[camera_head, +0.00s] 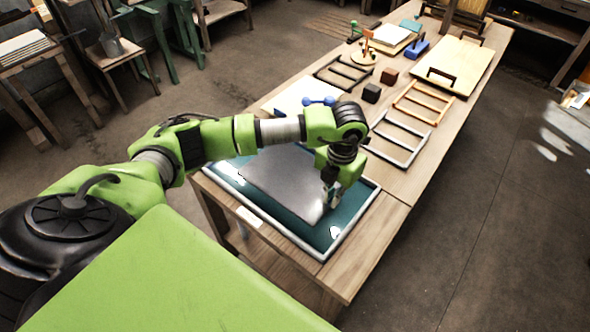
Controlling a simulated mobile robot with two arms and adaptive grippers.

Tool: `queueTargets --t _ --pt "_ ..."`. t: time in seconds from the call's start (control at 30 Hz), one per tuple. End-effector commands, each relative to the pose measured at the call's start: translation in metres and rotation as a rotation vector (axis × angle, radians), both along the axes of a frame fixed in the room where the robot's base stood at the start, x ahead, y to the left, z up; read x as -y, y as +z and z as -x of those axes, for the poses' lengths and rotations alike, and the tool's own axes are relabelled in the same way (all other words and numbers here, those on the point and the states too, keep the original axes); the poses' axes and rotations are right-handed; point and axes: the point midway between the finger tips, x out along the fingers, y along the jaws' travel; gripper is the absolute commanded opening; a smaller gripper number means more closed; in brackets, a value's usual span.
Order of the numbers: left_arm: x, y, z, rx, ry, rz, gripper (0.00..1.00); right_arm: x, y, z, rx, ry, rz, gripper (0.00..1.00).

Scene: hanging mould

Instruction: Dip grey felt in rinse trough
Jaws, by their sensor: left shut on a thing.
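The rinse trough (362,216) is a shallow tray with a pale rim and teal water, at the near end of the long wooden table. The grey felt (280,181) is a flat dark grey sheet lying over the trough, within its rim. I cannot tell whether it is under the water or just above it. My left gripper (328,205) points down at the felt's right corner and is shut on it. The fingertips are small and partly blurred against the felt. My right gripper is not in view.
A white sheet (305,94) lies behind the trough. Two wooden frames, a grey one (398,139) and an orange one (424,101), lie to the right. A pale board (452,66) lies farther back. The floor at right is clear.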

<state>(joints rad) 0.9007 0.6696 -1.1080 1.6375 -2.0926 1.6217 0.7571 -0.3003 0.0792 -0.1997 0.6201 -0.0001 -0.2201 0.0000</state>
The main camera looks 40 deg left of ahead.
Motion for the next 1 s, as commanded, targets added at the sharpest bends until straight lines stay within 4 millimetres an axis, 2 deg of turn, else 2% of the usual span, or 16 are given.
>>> queueTargets --t 0.4,0.8,1.0 --pt "0.000 0.002 0.000 0.001 0.000 0.000 0.00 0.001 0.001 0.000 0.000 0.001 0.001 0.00" --pt "0.000 0.038 -0.001 0.002 0.000 -0.001 0.00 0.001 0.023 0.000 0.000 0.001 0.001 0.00" --pt "0.000 0.041 0.000 0.001 0.000 0.000 0.00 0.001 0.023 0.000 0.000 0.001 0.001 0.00"
